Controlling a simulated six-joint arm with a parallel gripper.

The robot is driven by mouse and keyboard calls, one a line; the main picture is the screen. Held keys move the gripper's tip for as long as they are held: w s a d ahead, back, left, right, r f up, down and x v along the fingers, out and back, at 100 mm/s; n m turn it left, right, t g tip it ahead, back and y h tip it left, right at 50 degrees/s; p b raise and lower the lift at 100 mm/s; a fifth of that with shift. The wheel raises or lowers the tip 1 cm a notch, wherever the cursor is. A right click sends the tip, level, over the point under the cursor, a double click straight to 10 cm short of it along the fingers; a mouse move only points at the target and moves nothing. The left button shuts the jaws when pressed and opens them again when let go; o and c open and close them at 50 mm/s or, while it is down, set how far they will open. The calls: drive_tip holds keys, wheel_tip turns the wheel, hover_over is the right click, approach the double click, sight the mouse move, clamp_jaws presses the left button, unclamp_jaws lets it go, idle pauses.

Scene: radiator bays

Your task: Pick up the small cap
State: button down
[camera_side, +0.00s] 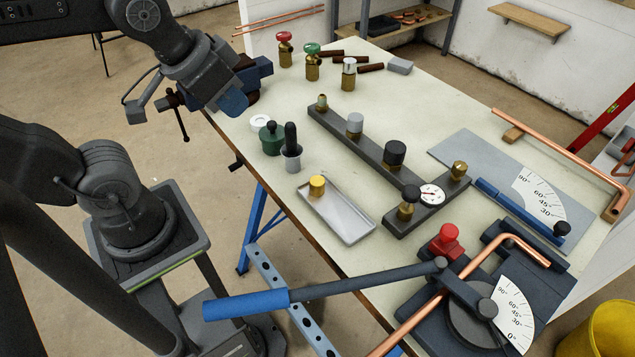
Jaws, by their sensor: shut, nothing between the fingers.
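Several caps show, and which one is the small cap is not certain. A dark bar (375,155) on the bench carries a small brass-coloured cap (322,102) at its far end, a larger grey cap (355,122) and a wide black cap (394,152). A yellow-topped brass cap (317,185) stands upright in a shallow grey tray (350,234). My gripper (228,98) is at upper left, over the bench's left corner, well apart from all these caps. It is shut and empty. Its fingertips are hard to make out against the blue vise (262,68).
Red-, green- and white-topped brass fittings (312,62) stand at the back. A green pot (271,138) and a black-handled tool in a grey cup (291,147) stand near the left edge. A pipe bender (470,310) with a long blue handle (245,304) fills the front right.

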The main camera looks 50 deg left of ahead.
drive_tip(key=c, duration=1.9)
unclamp_jaws()
drive_tip(key=o, duration=0.8)
drive_tip(key=n+g, duration=0.6)
drive_tip(key=n, duration=1.4)
hover_over(317, 181)
wheel_tip(317, 181, down, 10)
drive_tip(key=f, duration=0.7)
drive_tip(key=shift+a+f, duration=0.35)
drive_tip(key=shift+f, duration=0.05)
drive_tip(key=shift+d+f, duration=0.2)
drive_tip(key=shift+f, duration=1.1)
drive_tip(key=shift+d+f, duration=0.15)
drive_tip(key=shift+f, duration=1.1)
